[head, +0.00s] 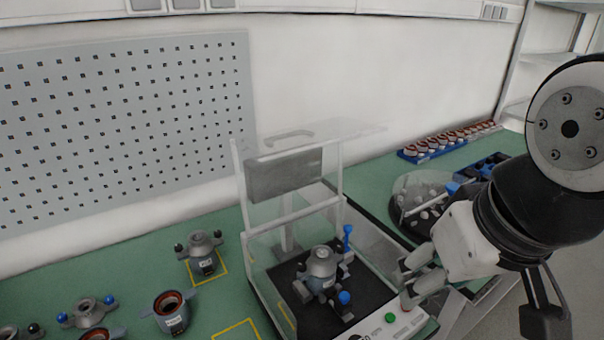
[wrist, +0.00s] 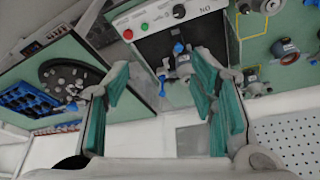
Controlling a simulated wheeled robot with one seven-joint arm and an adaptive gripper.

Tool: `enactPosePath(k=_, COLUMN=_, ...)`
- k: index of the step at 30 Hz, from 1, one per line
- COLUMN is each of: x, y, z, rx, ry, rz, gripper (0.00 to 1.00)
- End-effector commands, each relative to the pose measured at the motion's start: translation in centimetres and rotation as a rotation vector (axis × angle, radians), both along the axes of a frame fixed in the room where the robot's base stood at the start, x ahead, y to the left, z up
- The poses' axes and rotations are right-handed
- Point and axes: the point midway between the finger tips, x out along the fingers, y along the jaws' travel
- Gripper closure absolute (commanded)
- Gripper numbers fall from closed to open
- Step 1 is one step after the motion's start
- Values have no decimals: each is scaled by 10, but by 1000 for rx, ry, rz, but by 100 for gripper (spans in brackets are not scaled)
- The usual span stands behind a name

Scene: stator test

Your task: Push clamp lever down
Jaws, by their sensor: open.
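The stator (head: 321,268) sits in the fixture on the black plate of the test station. It also shows in the wrist view (wrist: 184,65). One blue clamp lever (head: 348,236) stands upright behind and right of the stator. Another blue handle (head: 345,298) shows low at the stator's front. The wrist view shows two blue handles, one upper (wrist: 178,48) and one lower (wrist: 162,86); I cannot tell which is which. My gripper (head: 407,282) is open and empty, right of the station and apart from both handles. Its teal finger pads (wrist: 160,68) are spread in the wrist view.
The station's clear cover (head: 320,135) stands raised above the fixture. A front panel with green and red buttons (head: 391,318) lies near my gripper. A round dark tray (head: 420,200) stands at the right. Other stators (head: 203,258) stand on the green bench at the left.

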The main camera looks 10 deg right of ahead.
Motion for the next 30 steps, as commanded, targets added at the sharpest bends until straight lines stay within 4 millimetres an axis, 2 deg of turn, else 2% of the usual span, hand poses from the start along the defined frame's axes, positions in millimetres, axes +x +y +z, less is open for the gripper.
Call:
enactPosePath(k=1, x=6, y=-1, z=3, rx=-8, ry=5, rz=-1, gripper=67)
enactPosePath(k=2, x=10, y=-2, z=5, rx=-14, ry=6, rz=-1, gripper=72)
enactPosePath(k=5, x=33, y=-5, z=11, rx=-42, ry=7, rz=1, gripper=72)
enactPosePath(k=9, x=71, y=-8, z=15, rx=-80, ry=7, rz=13, gripper=72)
enactPosePath(k=14, x=117, y=-11, z=11, rx=-108, ry=5, rz=35, gripper=72)
enactPosePath(k=20, x=172, y=-9, z=-8, rx=-117, ry=-1, rz=76, gripper=72)
enactPosePath(k=24, x=208, y=-6, z=-30, rx=-106, ry=-6, rz=107, gripper=72)
enactPosePath(k=30, x=245, y=1, z=-63, rx=-77, ry=-19, rz=143, gripper=72)
